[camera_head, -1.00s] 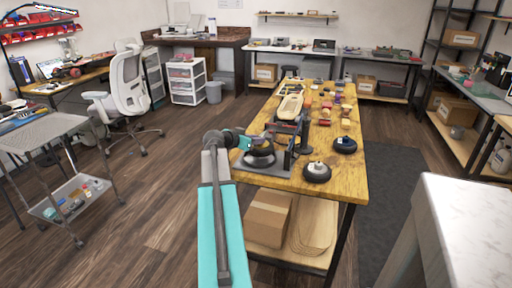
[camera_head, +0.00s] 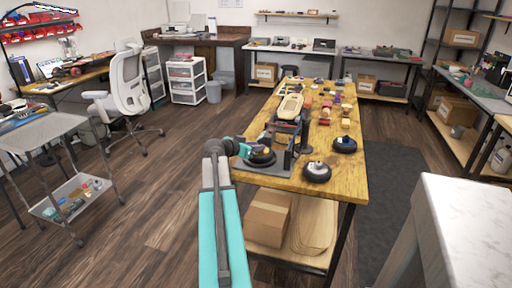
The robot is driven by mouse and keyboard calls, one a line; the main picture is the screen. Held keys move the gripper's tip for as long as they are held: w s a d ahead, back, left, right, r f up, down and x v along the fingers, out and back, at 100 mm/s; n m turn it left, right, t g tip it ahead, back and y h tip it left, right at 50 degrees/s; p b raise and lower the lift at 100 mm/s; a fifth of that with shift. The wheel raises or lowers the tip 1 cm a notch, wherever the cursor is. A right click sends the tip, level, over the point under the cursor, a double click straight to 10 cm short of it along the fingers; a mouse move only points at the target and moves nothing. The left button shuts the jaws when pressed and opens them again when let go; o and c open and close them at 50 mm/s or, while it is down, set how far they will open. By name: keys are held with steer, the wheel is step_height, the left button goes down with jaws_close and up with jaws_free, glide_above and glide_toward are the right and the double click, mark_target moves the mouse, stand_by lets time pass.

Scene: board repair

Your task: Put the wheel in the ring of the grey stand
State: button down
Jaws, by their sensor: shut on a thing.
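My gripper (camera_head: 248,148) is at the near left end of the wooden workbench, shut on a small dark wheel (camera_head: 262,157). The wheel is over or at the grey stand (camera_head: 283,164), a flat base with an upright plate on its right side. The ring of the stand is hidden under the wheel and gripper, so I cannot tell whether the wheel sits inside it.
The wooden workbench (camera_head: 345,183) carries a skateboard deck (camera_head: 290,107) and several small coloured blocks and parts behind the stand. A white-topped table (camera_head: 470,215) stands at the right. Bare bench lies around the two loose wheels.

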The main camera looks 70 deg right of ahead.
steer(key=c, duration=1.5)
jaws_free()
steer(key=shift+o, duration=0.2)
steer(key=shift+r, duration=0.1)
steer(key=v, duration=1.2)
steer(key=shift+b, duration=0.4)
